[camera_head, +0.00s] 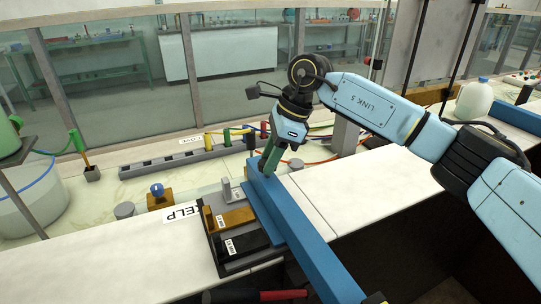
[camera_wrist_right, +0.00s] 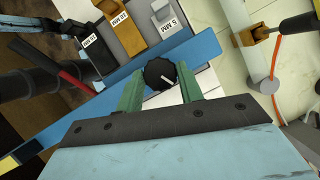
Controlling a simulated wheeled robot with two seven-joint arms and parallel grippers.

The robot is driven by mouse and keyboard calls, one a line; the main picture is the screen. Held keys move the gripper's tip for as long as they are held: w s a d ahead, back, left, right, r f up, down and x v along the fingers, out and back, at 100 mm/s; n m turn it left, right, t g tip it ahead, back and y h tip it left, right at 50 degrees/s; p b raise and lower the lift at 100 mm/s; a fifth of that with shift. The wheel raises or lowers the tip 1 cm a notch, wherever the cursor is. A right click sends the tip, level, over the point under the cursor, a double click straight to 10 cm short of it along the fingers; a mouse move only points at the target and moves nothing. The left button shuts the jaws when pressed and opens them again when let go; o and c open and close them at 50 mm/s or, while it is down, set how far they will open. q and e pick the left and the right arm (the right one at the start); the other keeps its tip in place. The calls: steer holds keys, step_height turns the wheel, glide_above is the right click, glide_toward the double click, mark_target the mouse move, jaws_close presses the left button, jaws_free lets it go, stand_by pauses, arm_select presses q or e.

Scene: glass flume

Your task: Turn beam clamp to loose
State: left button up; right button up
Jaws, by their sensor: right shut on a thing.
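My left gripper is not in view.
A dark tray (camera_head: 222,262) with labelled blocks lies left of the beam. A grey rack (camera_head: 165,165) with coloured plugs and cables stands behind. A white jug (camera_head: 474,101) is at the far right. White bench top (camera_head: 375,185) is clear right of the beam.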

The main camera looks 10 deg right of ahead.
steer(key=n+g, duration=0.1)
steer(key=n, duration=0.3)
steer(key=shift+w+r+n+g, duration=0.1)
steer(key=shift+w+n+g, duration=0.1)
steer(key=shift+n+g, duration=0.15)
steer(key=n+g, duration=0.1)
steer(key=n, duration=0.2)
steer(key=shift+w+a+n+h+p, duration=0.1)
steer(key=shift+n+h+p, duration=0.15)
steer(key=shift+h+p, duration=0.15)
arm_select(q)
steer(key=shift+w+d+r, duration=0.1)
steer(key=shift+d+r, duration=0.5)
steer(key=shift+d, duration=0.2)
arm_select(e)
steer(key=shift+w+n+g+h, duration=0.1)
steer(key=shift+n+g+h, duration=0.25)
steer(key=shift+n, duration=0.75)
steer(key=shift+n+g+h, duration=0.25)
steer(key=shift+n+g, duration=0.15)
steer(key=shift+n, duration=0.7)
steer(key=o, duration=1)
